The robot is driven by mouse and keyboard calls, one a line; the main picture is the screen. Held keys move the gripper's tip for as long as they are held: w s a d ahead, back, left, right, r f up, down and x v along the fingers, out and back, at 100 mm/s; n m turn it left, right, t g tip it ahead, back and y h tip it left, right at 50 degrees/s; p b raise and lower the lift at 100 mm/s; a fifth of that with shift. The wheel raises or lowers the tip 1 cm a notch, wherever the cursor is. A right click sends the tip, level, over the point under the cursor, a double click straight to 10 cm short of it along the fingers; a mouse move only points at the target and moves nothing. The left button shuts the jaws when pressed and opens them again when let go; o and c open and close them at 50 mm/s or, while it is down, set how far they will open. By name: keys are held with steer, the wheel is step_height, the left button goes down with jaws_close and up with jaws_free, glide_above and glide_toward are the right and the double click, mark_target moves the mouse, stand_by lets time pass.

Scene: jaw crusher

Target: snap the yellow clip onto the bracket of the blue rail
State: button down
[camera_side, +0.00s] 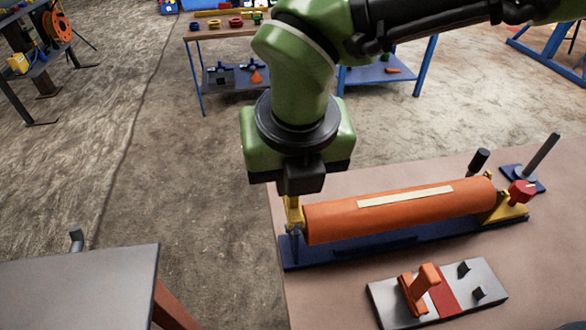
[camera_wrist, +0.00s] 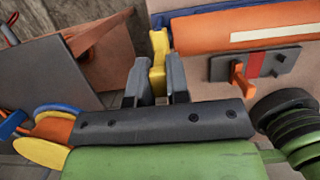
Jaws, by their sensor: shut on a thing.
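My gripper (camera_side: 297,193) points down at the left end of the orange roller and is shut on the yellow clip (camera_side: 293,213). In the wrist view the clip (camera_wrist: 158,50) sits between the two dark fingers (camera_wrist: 159,75). The blue rail (camera_side: 370,250) lies along the table under the roller. At its left end a small blue upright bracket (camera_side: 294,244) stands just below the clip. Whether clip and bracket touch, I cannot tell. In the wrist view the bracket is hard to make out behind the clip.
The orange roller (camera_side: 385,212) lies along the rail, its right end at a yellow holder (camera_side: 503,209) with a red knob (camera_side: 522,192). A grey plate with an orange handle (camera_side: 418,290) lies in front. A post on a blue base (camera_side: 540,158) stands behind right.

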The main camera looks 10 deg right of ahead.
mark_target(297, 219)
steer(key=shift+s+x, duration=0.25)
steer(key=shift+x, duration=0.7)
steer(key=c, duration=1)
jaws_free()
steer(key=shift+f, duration=0.15)
steer(key=v, duration=1)
